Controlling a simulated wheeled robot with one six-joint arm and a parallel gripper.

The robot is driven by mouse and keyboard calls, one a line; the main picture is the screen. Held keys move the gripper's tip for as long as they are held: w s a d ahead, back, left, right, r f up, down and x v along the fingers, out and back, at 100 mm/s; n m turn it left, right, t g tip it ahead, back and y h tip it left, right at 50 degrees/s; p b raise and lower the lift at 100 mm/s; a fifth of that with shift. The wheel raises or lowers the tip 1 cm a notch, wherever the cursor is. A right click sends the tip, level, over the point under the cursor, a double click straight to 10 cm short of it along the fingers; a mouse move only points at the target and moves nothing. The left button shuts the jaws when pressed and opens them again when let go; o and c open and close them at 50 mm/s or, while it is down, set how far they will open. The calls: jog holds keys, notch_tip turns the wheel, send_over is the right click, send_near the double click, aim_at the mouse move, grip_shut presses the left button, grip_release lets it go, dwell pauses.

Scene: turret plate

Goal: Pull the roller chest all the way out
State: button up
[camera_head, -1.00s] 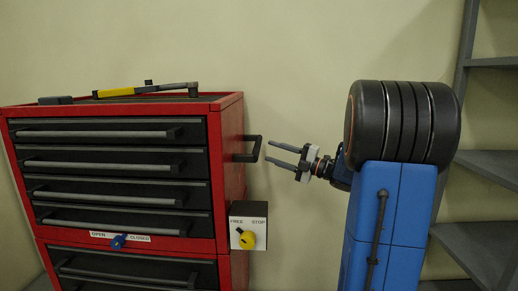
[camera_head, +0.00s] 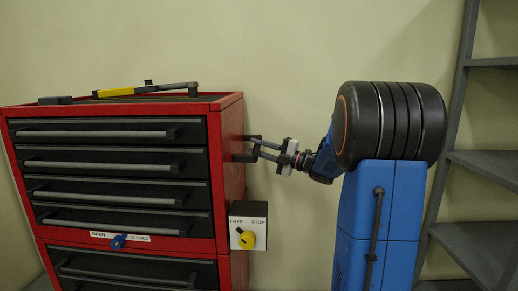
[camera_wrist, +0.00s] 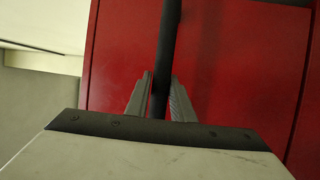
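The red roller chest (camera_head: 231,170) with dark drawers stands at the left in the head view. Its dark side handle (camera_head: 241,157) sticks out from the right side. My gripper (camera_head: 262,149) is at this handle, with its two fingers apart. In the wrist view, my gripper (camera_wrist: 161,90) has one finger on each side of the upright handle bar (camera_wrist: 167,40). The gaps beside the bar look small, and I cannot tell whether the fingers touch it. The chest's red side panel (camera_wrist: 235,60) fills most of the wrist view behind.
A box marked FREE and STOP (camera_head: 236,222) with a yellow knob (camera_head: 247,240) sits below the handle. A blue knob (camera_head: 118,241) sits by an OPEN/CLOSED label. A yellow-and-grey tool (camera_head: 130,91) lies on top. Grey shelves (camera_head: 485,168) stand at the right.

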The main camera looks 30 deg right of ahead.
grip_shut()
jog(key=shift+s+d, duration=0.45)
jog(key=shift+d, duration=0.3)
jog(key=shift+o, duration=1.3)
grip_release()
jog(key=o, duration=0.4)
jog(key=shift+s+d+r, duration=0.1)
jog(key=shift+s+d, duration=0.05)
jog(key=shift+d, duration=0.05)
jog(key=shift+c, duration=0.2)
jog(key=v, duration=1.7)
jog(key=shift+s, duration=0.15)
jog(key=shift+d, duration=0.15)
